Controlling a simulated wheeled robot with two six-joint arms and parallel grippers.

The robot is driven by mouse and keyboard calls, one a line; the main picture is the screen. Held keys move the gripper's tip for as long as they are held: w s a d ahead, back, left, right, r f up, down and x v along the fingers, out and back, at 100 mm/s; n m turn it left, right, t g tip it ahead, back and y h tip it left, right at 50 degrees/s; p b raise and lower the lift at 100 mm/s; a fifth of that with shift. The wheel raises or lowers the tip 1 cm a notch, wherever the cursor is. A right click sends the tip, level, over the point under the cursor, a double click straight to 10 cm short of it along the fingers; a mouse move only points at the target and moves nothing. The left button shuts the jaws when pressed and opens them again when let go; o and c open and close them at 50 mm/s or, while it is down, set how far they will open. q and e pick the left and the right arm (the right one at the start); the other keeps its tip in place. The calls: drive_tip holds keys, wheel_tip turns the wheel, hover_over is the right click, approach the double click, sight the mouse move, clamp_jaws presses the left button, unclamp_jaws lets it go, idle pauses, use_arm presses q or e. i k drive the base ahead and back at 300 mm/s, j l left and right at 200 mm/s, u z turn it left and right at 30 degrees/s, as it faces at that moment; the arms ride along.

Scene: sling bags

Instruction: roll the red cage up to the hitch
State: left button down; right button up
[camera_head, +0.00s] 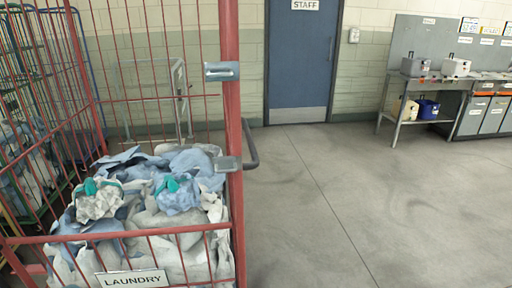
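The red cage (237,120) fills the left half of the head view, close to me. It has red mesh sides and is filled with a heap of blue, white and grey bags or cloth (160,200), some with teal parts. A white sign reading LAUNDRY (132,279) hangs on its front low bars. A thick red post at its right carries two metal brackets (222,71) and a dark curved handle (251,145). The cage's wheels are out of frame. I cannot make out a hitch. Neither of my grippers is in view.
Green and blue framed cages (15,100) stand at the far left. A grey metal frame (181,95) stands behind the red cage by the wall. A blue STAFF door (303,60) is at the back. A grey workbench (425,84) with boxes stands right. The floor (370,200) between is clear.

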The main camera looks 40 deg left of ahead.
sight(141, 246)
drive_tip(key=i+l+u, duration=0.2)
drive_tip(key=u, duration=0.3)
drive_tip(key=i+l+u, duration=0.25)
drive_tip(key=u, duration=0.2)
drive_tip(key=i+l+u, duration=0.15)
drive_tip(key=l+u, duration=0.35)
drive_tip(key=i+l+u, duration=0.1)
drive_tip(key=l+u, duration=0.2)
drive_tip(key=u, duration=0.2)
